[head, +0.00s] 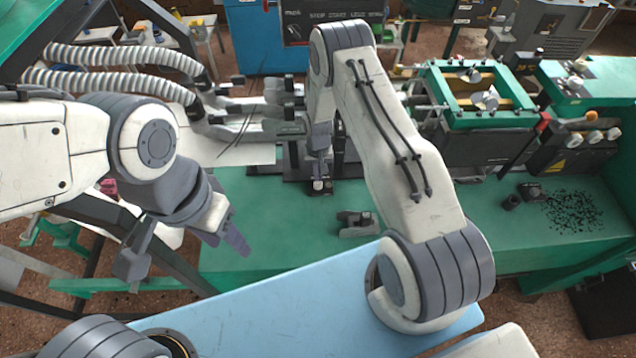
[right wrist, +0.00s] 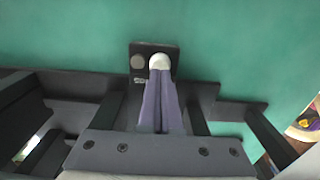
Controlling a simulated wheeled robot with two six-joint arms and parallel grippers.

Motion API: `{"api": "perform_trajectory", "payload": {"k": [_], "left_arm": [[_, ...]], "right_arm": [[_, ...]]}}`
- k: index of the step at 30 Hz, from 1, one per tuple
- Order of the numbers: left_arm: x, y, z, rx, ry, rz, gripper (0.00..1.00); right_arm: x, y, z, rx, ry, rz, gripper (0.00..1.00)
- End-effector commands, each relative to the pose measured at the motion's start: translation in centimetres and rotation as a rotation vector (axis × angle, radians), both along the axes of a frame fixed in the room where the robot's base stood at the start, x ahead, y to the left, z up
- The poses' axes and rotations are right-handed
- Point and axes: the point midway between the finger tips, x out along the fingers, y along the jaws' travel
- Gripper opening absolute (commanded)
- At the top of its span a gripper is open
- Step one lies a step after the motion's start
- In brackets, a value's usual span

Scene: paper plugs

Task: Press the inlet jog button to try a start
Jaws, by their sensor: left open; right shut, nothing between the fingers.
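A small black button box (right wrist: 169,48) lies on the green surface in the right wrist view. It has a grey round button (right wrist: 138,61) with a small unreadable label below it, and a white round button (right wrist: 159,61) beside it. I cannot tell which is the inlet jog button. My right gripper (right wrist: 159,76) is shut and empty, its fingertips right at the white button; I cannot tell if they press it. In the head view the right gripper (head: 319,176) points down at the box. My left gripper (head: 184,256) is open and empty at the left, away from the box.
A dark clamp-like block (head: 357,223) sits on the green bench (head: 290,235). Ribbed white hoses (head: 125,60) run at the back left. A green-framed machine (head: 475,95) stands at the right, with a black box (head: 532,190) before it. A blue panel (head: 270,305) lies in front.

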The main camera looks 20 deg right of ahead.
Motion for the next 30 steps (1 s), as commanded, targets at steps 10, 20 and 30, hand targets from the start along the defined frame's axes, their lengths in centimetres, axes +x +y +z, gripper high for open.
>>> {"api": "perform_trajectory", "payload": {"k": [10, 20, 30], "left_arm": [[0.0, 0.0, -0.8, 0.000, 0.000, 0.000, 0.50], [0.0, 0.0, -1.7, 0.000, 0.000, 0.000, 0.50], [0.0, 0.0, -2.4, 0.000, 0.000, 0.000, 0.50]], "right_arm": [[0.0, 0.0, -0.6, 0.000, 0.000, 0.000, 0.00], [0.0, 0.0, -1.6, 0.000, 0.000, 0.000, 0.00], [0.0, 0.0, -2.3, 0.000, 0.000, 0.000, 0.00]]}}
